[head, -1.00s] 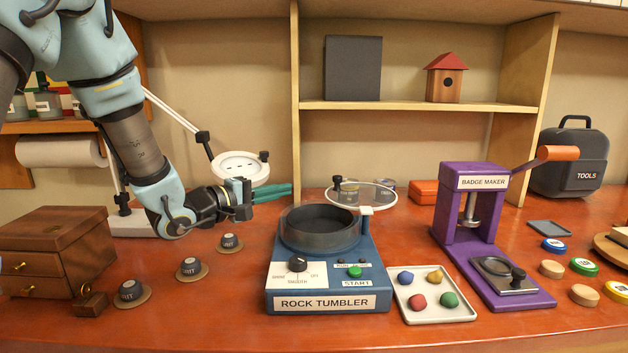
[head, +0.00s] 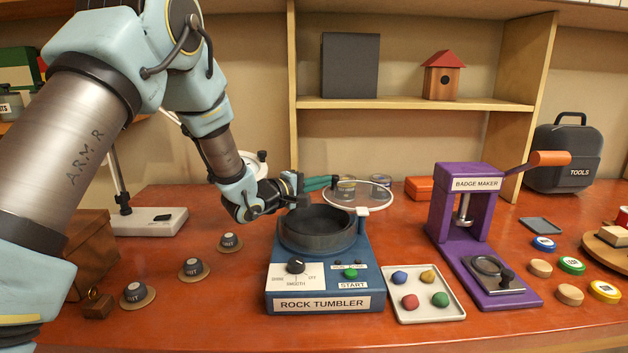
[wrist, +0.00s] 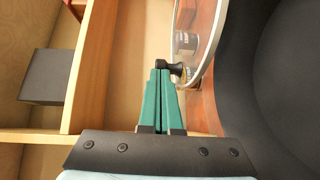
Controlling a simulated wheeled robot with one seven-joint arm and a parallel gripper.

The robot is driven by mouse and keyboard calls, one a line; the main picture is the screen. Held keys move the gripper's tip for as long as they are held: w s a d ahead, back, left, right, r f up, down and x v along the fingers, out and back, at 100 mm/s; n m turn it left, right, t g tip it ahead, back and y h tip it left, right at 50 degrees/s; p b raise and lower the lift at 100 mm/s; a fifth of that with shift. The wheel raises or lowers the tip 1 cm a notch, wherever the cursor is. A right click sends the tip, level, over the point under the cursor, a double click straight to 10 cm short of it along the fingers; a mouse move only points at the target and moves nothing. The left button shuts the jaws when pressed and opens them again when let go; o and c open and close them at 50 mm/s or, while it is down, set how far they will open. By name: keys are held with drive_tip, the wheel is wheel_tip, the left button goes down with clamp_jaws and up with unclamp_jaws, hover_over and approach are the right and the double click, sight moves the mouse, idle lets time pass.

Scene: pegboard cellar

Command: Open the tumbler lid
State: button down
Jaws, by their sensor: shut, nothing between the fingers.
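The rock tumbler (head: 318,302) is a blue box with a dark round drum (head: 316,222) whose top is uncovered. Its clear lid (head: 358,195), with a pale rim, is held up above the drum's back right side by a white hinge piece. The lid also shows in the wrist view (wrist: 205,50). A black knob (wrist: 174,68) sticks out from the lid's edge. My gripper (head: 331,182) has green fingers, shut and empty, with the tips right at the knob. The fingertips (wrist: 161,72) seem to meet it in the wrist view; I cannot tell whether they touch.
A tray (head: 424,311) of coloured stones and a purple badge maker (head: 470,230) stand right of the tumbler. Jars (head: 379,184) stand behind the lid. A shelf (head: 410,104) rises at the back.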

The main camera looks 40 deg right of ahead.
sight(334, 178)
idle(0.3)
drive_tip(key=shift+d+r+m+g+p, duration=0.15)
drive_tip(key=shift+d+m+g+p, duration=0.55)
drive_tip(key=shift+d+g, duration=0.25)
drive_tip(key=shift+s+d, duration=0.25)
drive_tip(key=shift+d, duration=0.6)
